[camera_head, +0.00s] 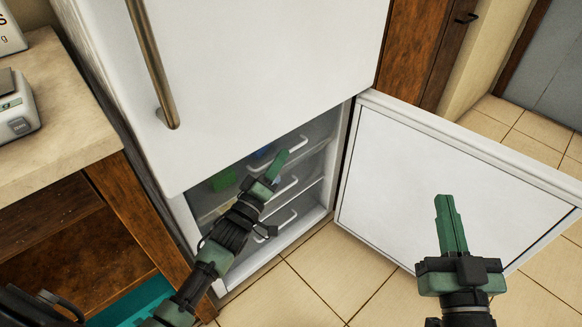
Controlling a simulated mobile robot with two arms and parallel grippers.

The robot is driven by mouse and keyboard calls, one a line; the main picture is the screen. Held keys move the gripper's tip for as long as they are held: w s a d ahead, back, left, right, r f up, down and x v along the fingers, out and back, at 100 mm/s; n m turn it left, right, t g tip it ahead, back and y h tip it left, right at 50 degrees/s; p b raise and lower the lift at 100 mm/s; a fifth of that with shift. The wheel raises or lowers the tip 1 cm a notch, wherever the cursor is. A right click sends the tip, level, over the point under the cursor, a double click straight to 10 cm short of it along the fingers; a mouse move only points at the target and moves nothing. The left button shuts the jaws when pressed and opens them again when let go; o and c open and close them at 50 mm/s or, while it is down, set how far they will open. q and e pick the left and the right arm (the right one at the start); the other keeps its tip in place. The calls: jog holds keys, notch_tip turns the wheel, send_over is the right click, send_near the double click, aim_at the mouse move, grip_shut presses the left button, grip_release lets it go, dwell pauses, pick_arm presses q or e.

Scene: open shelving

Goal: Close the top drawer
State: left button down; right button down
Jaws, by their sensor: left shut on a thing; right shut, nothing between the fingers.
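The top drawer (318,133) is the uppermost of several see-through drawers in the open lower compartment of a white fridge. Its pale bar handle (297,142) shows at the front. My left gripper (284,155) reaches into the compartment, its fingertips at the left part of this handle, shut on it. The gripper and wrist hide part of the drawers, and I cannot tell how far the top drawer stands out. My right gripper (446,200) is shut and empty, in front of the open lower door.
The open lower door (440,165) stands out to the right. Lower drawer handles (285,187) sit beneath my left gripper. Green (223,180) and blue (262,152) items show inside. A wooden cabinet with a pale counter (60,130) stands at left. Tiled floor (335,270) is clear between.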

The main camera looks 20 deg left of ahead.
aim_at(269, 155)
pick_arm(q)
jog(key=w+a, duration=0.1)
jog(key=a, duration=0.2)
jog(key=shift+w, duration=0.35)
jog(key=shift+w+a+r, duration=0.1)
jog(key=shift+a, duration=0.15)
pick_arm(e)
jog(key=shift+d+f+g, duration=0.1)
jog(key=shift+f+g, duration=0.2)
jog(key=shift+f, duration=0.1)
pick_arm(q)
jog(key=c, duration=1.8)
grip_release()
jog(key=shift+a, duration=0.1)
pick_arm(e)
jog(key=shift+w, duration=0.1)
